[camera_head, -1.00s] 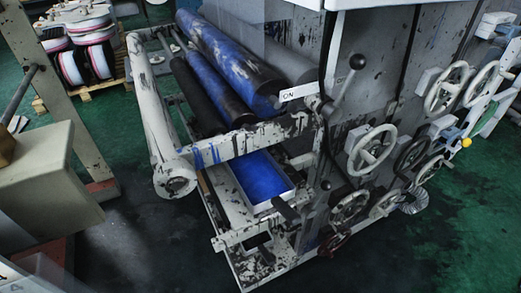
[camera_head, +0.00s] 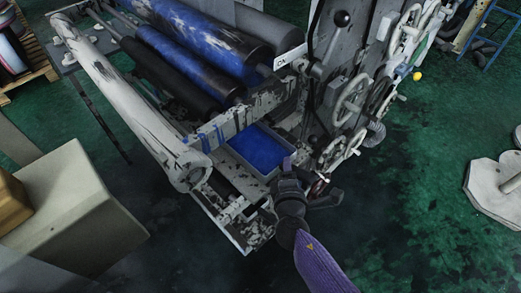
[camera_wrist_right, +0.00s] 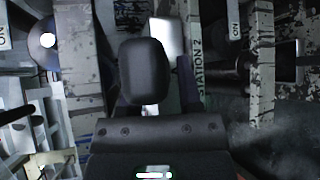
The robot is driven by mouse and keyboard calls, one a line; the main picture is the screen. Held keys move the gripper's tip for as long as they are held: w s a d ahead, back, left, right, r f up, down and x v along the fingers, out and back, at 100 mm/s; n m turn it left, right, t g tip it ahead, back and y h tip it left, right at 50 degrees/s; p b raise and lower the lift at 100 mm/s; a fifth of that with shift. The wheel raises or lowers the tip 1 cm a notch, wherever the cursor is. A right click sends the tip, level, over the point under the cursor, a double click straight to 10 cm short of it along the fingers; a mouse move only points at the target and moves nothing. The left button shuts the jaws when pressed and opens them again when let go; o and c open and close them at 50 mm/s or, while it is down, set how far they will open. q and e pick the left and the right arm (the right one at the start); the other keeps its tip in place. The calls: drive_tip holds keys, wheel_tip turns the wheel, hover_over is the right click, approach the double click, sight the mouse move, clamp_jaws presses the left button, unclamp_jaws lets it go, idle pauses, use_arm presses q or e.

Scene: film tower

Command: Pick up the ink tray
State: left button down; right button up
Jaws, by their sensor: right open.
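The ink tray (camera_head: 244,170) is a pale box filled with blue ink. It sits in the lower front frame of the printing machine, below the blue rollers and a blue-stained crossbar. My right gripper (camera_head: 308,182) is open and empty, close to the tray's right front corner in the head view. I cannot tell whether a finger touches the tray. In the right wrist view a dark finger fills the middle, and I cannot make out the tray there. My left gripper is not in view.
Handwheels (camera_head: 353,98) and a black-knobbed lever (camera_head: 342,19) line the machine's side, close to my right arm. A paint-chipped white roller (camera_head: 140,100) bounds the tray's left. A beige box (camera_head: 75,205) stands at the left.

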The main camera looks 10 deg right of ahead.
drive_tip(key=shift+w+f, duration=0.1)
drive_tip(key=shift+w, duration=0.15)
clamp_jaws()
idle(0.9)
drive_tip(key=shift+s, duration=0.1)
